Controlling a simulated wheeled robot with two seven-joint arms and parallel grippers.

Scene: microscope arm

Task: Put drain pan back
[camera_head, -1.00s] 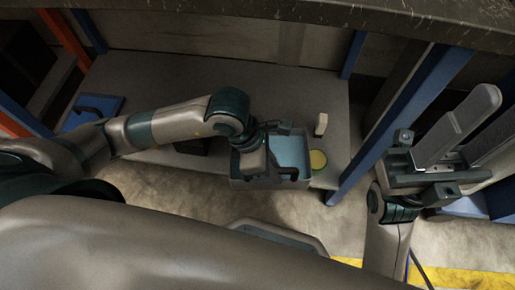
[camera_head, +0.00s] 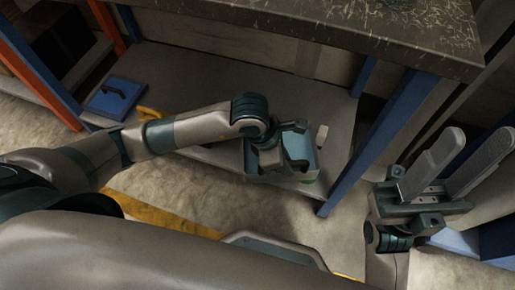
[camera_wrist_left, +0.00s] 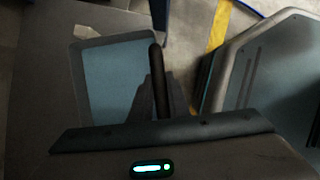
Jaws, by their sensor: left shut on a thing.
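The drain pan, a grey tray with a light blue inside (camera_head: 299,147), is at the right front part of the low shelf (camera_head: 220,75). My left gripper (camera_head: 284,155) is over the pan and shut on it, covering part of its inside. In the left wrist view the pan (camera_wrist_left: 112,85) lies left of the dark gripper finger (camera_wrist_left: 158,85). I cannot tell whether the pan touches the shelf. My right gripper (camera_head: 440,170) is open and empty at the right, outside the blue post, its fingers apart.
A small white block (camera_head: 322,136) stands close right of the pan. A blue post (camera_head: 385,138) is to the right. A worn tabletop (camera_head: 420,32) overhangs the shelf. A blue box (camera_head: 116,96) sits at the shelf's left.

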